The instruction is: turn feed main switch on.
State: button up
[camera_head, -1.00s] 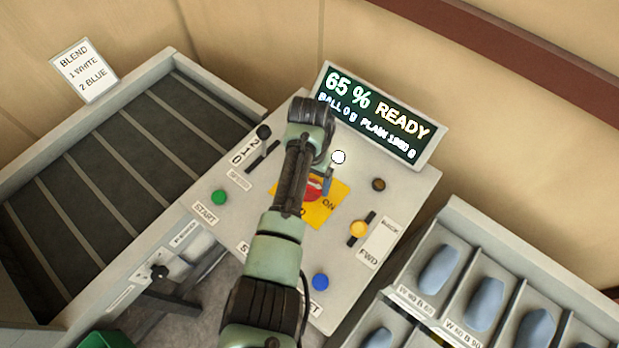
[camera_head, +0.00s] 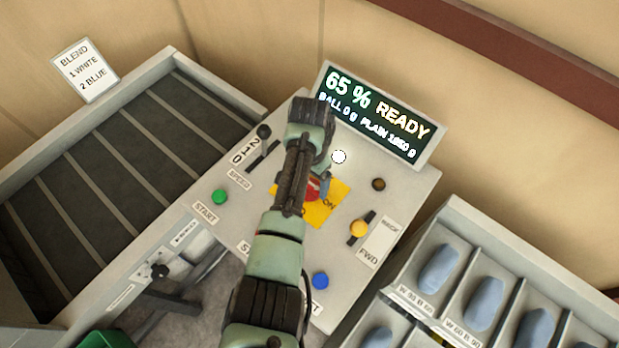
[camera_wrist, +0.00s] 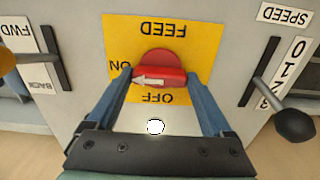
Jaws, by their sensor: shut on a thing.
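The feed main switch is a red rotary knob (camera_wrist: 160,56) on a yellow plate (camera_wrist: 118,32) marked FEED, ON and OFF, upside down in the wrist view. A white arrow on its grip bar points left, towards ON. My gripper (camera_wrist: 158,78) is shut on the bar, with one blue finger at each end of it. In the head view, my gripper (camera_head: 317,186) is over the yellow plate (camera_head: 327,209), and my arm hides much of the knob (camera_head: 313,190).
A lit white lamp (camera_head: 339,157) is beside the plate. The speed lever (camera_head: 264,131), green start button (camera_head: 219,196), yellow direction lever (camera_head: 359,228) and blue button (camera_head: 320,281) surround it. The display (camera_head: 374,112) reads 65 % READY. Trays of blue pieces (camera_head: 440,270) stand at right.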

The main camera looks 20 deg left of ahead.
jog(key=o, duration=1.1)
jog(key=shift+r, duration=0.1)
jog(key=shift+o, duration=0.2)
jog(key=shift+r, duration=0.1)
notch_tip(320, 180, up, 13)
jog(key=shift+b, duration=0.35)
